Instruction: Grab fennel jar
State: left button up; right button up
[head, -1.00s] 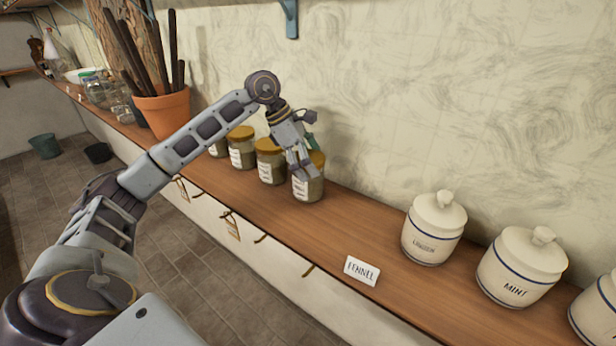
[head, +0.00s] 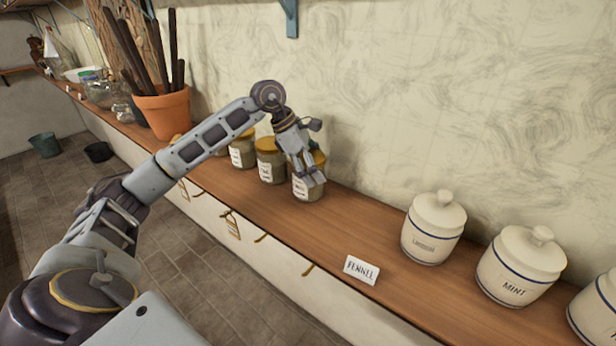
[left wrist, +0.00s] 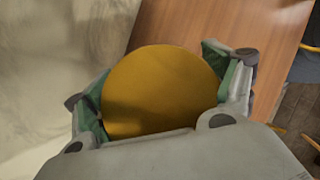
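A glass jar (head: 309,190) with a mustard-yellow lid and a white label stands on the wooden shelf, at the near end of a row of similar jars. Its label is too small to read. My left gripper (head: 308,180) reaches down over this jar with its fingers around it. In the left wrist view the round yellow lid (left wrist: 160,90) fills the space between the green-padded fingers, which appear to press on both sides. A white card reading FENNEL (head: 361,270) stands at the shelf's front edge, apart from the jars. My right gripper is out of view.
Similar jars (head: 270,163) stand close beside the held one. White ceramic canisters (head: 433,230), one reading MINT (head: 520,268), stand to the right. A terracotta pot (head: 162,112) with dark sticks is behind my left arm. The shelf (head: 350,220) between jars and canisters is clear.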

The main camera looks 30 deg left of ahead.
pick_arm(q)
jog(key=shift+f, duration=0.1)
jog(key=c, duration=0.5)
jog(key=shift+s, duration=0.1)
jog(key=shift+r, duration=0.55)
jog(key=c, duration=0.3)
jog(key=shift+r, duration=4.5)
